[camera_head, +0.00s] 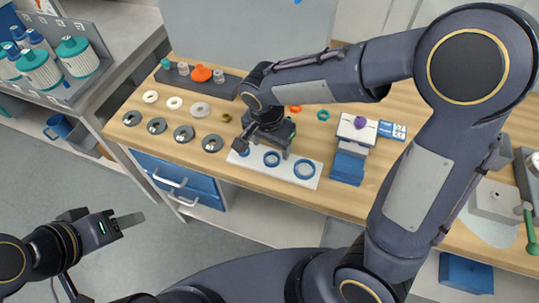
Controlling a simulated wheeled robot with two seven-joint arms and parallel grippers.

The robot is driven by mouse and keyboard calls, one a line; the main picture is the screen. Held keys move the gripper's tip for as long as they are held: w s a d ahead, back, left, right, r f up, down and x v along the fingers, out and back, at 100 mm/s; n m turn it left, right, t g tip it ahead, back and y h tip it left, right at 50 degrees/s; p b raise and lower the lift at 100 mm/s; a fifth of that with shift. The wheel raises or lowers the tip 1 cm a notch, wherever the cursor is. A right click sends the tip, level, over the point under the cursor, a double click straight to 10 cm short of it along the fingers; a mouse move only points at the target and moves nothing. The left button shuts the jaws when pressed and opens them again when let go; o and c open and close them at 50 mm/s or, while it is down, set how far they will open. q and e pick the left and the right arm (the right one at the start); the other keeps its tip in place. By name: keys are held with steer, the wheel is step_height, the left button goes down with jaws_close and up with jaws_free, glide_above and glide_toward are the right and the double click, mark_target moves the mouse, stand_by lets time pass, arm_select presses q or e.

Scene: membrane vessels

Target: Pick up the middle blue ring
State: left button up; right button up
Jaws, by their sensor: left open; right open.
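Three blue rings lie in a row on a white plate (287,172) near the front edge of the wooden table. The middle blue ring (271,159) lies between the small left ring (243,153) and the larger right ring (304,170). My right gripper (264,148) reaches down over the left part of the plate, open, its fingers apart around the area of the left and middle rings. It partly hides the left ring; whether it touches the plate I cannot tell. My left gripper (130,220) is open and empty, out over the floor at the left.
Grey metal discs (184,133) and pale rings (200,109) lie left of the plate. A dark tray (222,88) with small parts stands behind. A blue block with a white top (349,160) stands close to the plate's right.

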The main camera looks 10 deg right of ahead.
mark_target(272, 159)
step_height(272, 159, down, 5)
steer(key=shift+w+d+f+p, duration=0.1)
steer(key=shift+w+p, duration=0.05)
steer(key=shift+p, duration=0.15)
steer(key=c, duration=1)
